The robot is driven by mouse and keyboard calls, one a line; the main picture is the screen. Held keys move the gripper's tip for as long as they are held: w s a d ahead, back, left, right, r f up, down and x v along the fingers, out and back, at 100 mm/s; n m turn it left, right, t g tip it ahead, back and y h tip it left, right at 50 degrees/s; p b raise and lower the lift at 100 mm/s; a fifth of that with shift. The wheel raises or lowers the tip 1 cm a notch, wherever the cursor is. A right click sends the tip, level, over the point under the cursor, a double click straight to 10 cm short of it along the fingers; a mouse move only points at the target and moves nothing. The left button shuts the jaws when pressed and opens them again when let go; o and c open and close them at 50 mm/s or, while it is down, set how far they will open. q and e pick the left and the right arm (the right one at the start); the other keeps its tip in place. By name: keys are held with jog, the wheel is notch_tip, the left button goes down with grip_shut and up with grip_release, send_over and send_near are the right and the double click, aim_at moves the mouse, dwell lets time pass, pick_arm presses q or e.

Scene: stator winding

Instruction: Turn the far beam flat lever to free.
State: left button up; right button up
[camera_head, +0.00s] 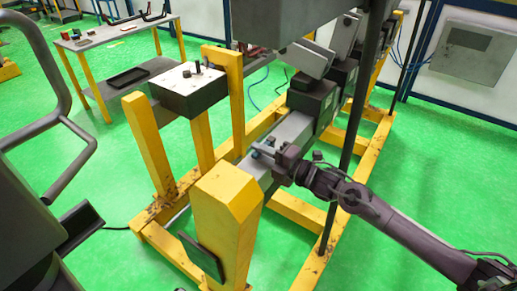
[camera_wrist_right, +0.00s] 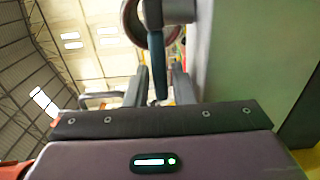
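The grey beam (camera_head: 291,130) runs away from the near yellow post between the yellow frame's sides. My right gripper (camera_head: 266,160) is at the near part of this beam, its arm coming in from the lower right. In the right wrist view, a dark blue-grey flat lever (camera_wrist_right: 157,66) hangs below a round fitting (camera_wrist_right: 135,18). My right gripper's two fingers (camera_wrist_right: 161,88) stand apart, one on each side of the lever, with slim gaps showing. The lever is mostly hidden by the gripper in the head view. My left gripper is not in view.
A control box (camera_head: 190,88) with knobs stands on yellow posts left of the beam. A near yellow post (camera_head: 222,222) rises close to my right gripper. A dark vertical pole (camera_head: 345,150) stands close to my right arm. A workbench (camera_head: 113,36) is at the back left.

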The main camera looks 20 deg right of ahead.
jog(key=shift+w+a, duration=0.25)
jog(key=shift+w, duration=0.1)
jog(key=shift+c, duration=0.4)
grip_shut()
